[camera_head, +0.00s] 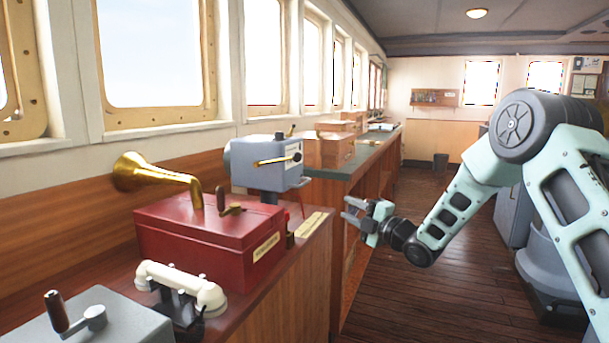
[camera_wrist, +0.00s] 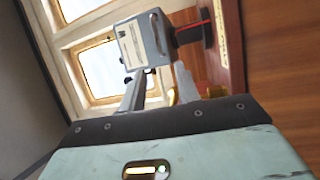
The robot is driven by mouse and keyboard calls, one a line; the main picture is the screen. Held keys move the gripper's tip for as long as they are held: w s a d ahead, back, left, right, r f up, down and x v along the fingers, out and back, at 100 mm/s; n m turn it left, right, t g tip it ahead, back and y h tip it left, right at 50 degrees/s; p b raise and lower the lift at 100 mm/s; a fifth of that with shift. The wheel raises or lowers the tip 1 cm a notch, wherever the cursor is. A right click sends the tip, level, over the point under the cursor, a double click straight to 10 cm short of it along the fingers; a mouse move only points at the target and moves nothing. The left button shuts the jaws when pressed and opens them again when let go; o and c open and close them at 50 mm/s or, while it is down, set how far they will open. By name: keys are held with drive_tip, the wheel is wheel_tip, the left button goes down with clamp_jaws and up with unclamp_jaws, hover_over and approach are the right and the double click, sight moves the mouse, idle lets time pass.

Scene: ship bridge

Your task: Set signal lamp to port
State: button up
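The signal lamp appears to be the grey box-like housing (camera_head: 268,170) on the wooden counter, with a rounded drum at its left. A brass lever with a dark knob (camera_head: 278,159) sticks out from its side. In the wrist view the grey housing (camera_wrist: 143,42) shows tilted, with a pale label, beyond my fingers. My gripper (camera_head: 347,211) is open and empty, to the right of the lamp and apart from it, beyond the counter edge. In the wrist view its two fingers (camera_wrist: 160,88) stand apart. A brass part shows behind the right finger.
A red box (camera_head: 210,240) with a brass horn (camera_head: 150,174) stands in front of the lamp. A white telephone handset (camera_head: 180,285) and a grey lever box (camera_head: 85,318) are nearer. Wooden boxes (camera_head: 335,150) lie behind.

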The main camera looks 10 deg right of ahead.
drive_tip(key=x, duration=1.7)
drive_tip(key=shift+w+r, duration=0.2)
drive_tip(key=shift+r, duration=0.2)
drive_tip(key=shift+d, duration=0.1)
clamp_jaws()
drive_tip(key=shift+d, duration=0.1)
